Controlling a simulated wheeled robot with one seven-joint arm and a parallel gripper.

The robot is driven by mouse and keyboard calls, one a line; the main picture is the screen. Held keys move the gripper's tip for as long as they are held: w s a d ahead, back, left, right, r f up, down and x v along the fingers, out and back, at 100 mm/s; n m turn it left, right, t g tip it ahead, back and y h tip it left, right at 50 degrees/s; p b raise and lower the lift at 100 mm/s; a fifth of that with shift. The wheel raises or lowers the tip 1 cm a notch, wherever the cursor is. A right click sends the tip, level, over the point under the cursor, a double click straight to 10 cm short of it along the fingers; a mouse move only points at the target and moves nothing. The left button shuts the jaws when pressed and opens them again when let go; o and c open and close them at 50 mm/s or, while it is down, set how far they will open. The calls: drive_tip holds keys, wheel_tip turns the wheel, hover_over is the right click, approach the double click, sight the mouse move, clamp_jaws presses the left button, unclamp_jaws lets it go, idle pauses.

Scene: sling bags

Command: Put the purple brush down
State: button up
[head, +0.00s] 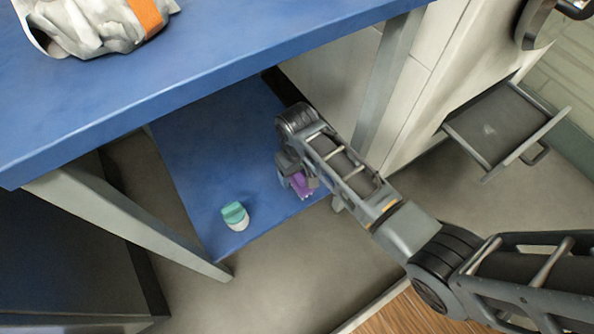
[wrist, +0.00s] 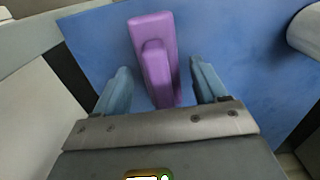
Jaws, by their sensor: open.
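The purple brush (wrist: 154,52) is in the wrist view against the blue lower shelf (wrist: 225,40), with its near end between the two fingers. My gripper (wrist: 160,85) is open, with a gap on each side of the brush. In the head view the brush (head: 300,184) shows only in part beside my gripper (head: 296,180), over the right side of the lower shelf (head: 205,150). My wrist hides the rest of it. I cannot tell for sure whether it rests flat on the shelf.
A teal and white object (head: 235,216) stands on the lower shelf. The blue tabletop (head: 230,45) overhangs the shelf, with a silver and orange bag (head: 95,25) on it. Grey table legs (head: 130,215) flank the shelf. An open drawer (head: 505,125) juts out at the right.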

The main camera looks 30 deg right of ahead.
wheel_tip(320, 180, up, 12)
drive_tip(key=p, duration=0.5)
drive_tip(key=shift+r, duration=0.1)
drive_tip(key=s+a+f+t+y, duration=0.1)
drive_tip(key=s+a+f+t, duration=0.25)
drive_tip(key=s+a, duration=0.3)
drive_tip(key=s+a+r+m+t, duration=0.15)
drive_tip(key=s+t, duration=0.25)
drive_tip(key=s, duration=0.6)
drive_tip(key=s+d+r+t, duration=0.2)
drive_tip(key=s+r, duration=0.3)
drive_tip(key=r, duration=0.3)
drive_tip(key=s+d+r+n+t, duration=0.1)
drive_tip(key=s+d+r+t, duration=0.2)
drive_tip(key=s+r, duration=0.3)
drive_tip(key=s+d+r+t+h, duration=0.1)
drive_tip(key=s+r, duration=0.4)
drive_tip(key=r, duration=0.6)
drive_tip(key=shift+s+d+r+t, duration=0.4)
drive_tip(key=shift+d+t, duration=0.35)
drive_tip(key=shift+d, duration=0.25)
drive_tip(key=shift+n, duration=0.25)
